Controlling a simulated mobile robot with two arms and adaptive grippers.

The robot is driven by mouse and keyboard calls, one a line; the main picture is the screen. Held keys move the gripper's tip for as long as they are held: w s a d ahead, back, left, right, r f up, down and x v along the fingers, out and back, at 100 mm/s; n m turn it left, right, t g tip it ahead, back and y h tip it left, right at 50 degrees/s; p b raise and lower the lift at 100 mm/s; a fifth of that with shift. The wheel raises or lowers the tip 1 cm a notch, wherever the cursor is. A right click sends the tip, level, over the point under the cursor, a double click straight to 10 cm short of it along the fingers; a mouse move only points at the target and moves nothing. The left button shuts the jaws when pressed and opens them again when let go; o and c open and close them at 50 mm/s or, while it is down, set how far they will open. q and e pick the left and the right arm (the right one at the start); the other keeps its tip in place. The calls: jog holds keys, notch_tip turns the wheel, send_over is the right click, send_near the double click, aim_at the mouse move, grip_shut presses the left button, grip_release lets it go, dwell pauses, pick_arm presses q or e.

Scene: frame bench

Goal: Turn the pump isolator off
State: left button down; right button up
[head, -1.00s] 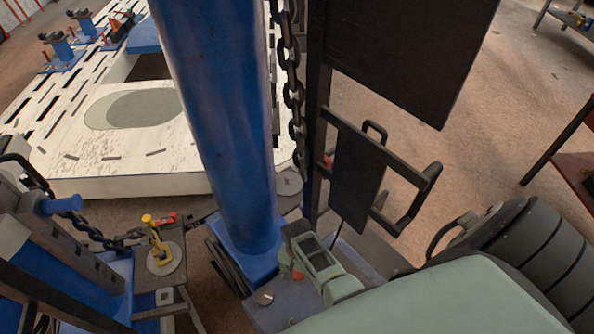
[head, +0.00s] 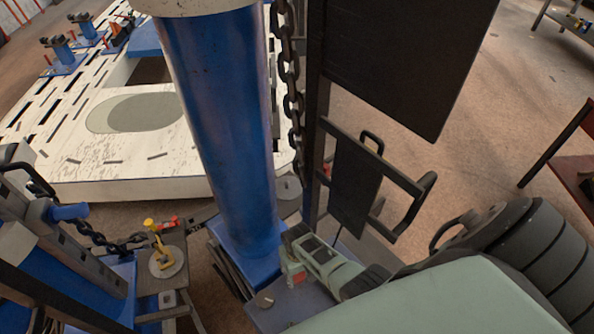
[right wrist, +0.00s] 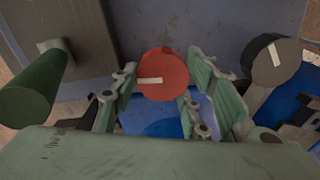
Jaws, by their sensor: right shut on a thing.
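A round red knob (right wrist: 170,88) with a white pointer mark shows in the right wrist view; its mark lies nearly level, toward the left. I take it to be the pump isolator, but no label is readable. My right gripper (right wrist: 160,83) has its green-grey fingers on both sides of the knob and is shut on it. In the head view the right gripper (head: 297,262) is at the foot of the blue column, with a bit of red (head: 294,278) at its fingers. My left gripper is not in view.
A grey knob (right wrist: 274,61) with a white mark stands right of the red one; a green cylinder (right wrist: 32,90) is at left. The blue column (head: 218,130), chain (head: 292,90) and black frame (head: 355,185) rise close beside the right gripper.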

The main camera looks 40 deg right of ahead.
jog(key=shift+s+d+f+n, duration=0.1)
jog(key=shift+s+f+n, duration=0.1)
jog(key=shift+s+n, duration=0.3)
jog(key=shift+w+n, duration=0.15)
jog(key=shift+n, duration=0.15)
jog(key=o, duration=1.1)
jog(key=shift+w, duration=0.1)
jog(key=shift+w+r, duration=0.1)
jog(key=shift+w+r, duration=0.1)
jog(key=shift+r, duration=0.55)
notch_tip(320, 180, up, 11)
jog(key=shift+f, duration=0.15)
